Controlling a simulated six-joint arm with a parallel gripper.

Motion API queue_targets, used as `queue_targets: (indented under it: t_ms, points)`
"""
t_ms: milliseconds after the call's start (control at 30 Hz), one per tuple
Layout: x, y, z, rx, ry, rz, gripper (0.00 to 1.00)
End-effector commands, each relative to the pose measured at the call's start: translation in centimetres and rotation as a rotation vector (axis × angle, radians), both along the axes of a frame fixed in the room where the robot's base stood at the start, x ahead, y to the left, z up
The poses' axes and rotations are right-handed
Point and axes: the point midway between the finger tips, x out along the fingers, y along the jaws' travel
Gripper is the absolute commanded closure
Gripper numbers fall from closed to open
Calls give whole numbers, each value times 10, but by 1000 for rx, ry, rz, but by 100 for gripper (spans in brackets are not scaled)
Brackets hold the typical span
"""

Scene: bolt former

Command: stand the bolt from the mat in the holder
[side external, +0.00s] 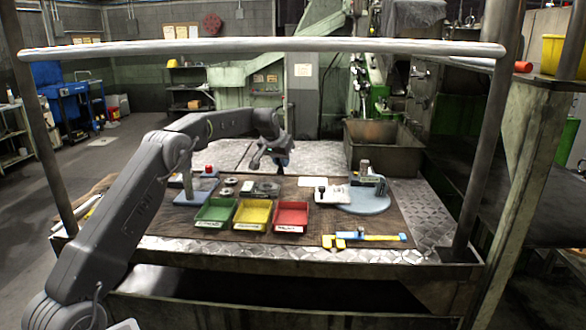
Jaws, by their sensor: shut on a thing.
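My gripper (268,161) is at the end of my arm, over the back part of the bench, behind the coloured bins. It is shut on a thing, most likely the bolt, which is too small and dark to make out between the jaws. A white plate (334,196) lies right of the bins with a small dark upright piece (321,189) on it. A round blue-grey base (362,203) beside it carries a small metal fixture (366,178). I cannot tell for sure which piece is the holder. A pale flat mat (310,182) lies behind the plate.
Green (215,212), yellow (251,214) and red (291,216) bins stand along the front. A blue base with a post (188,188) is at left. A yellow-and-blue tool (365,239) lies front right. A metal tub (383,145) stands behind; a rail (260,46) crosses in front.

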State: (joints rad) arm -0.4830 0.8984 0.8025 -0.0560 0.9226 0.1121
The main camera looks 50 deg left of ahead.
Motion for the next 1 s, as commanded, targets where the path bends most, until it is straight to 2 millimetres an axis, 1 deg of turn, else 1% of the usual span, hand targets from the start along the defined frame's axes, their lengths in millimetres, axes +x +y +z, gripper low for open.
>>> queue_targets:
  t_ms: [33,200,300,433,533,700,867,1000]
  points:
    - [-9,8,9,0,-3,4,100]
    - [-34,28,27,0,-2,4,100]
    - [-44,37,35,1,-2,2,100]
    - [-51,42,39,0,-1,1,100]
    - [-49,38,31,-2,1,-1,100]
    - [-37,24,8,-1,1,-1,100]
    - [-36,23,-1,0,-1,1,100]
    - [-36,23,-12,-1,0,2,100]
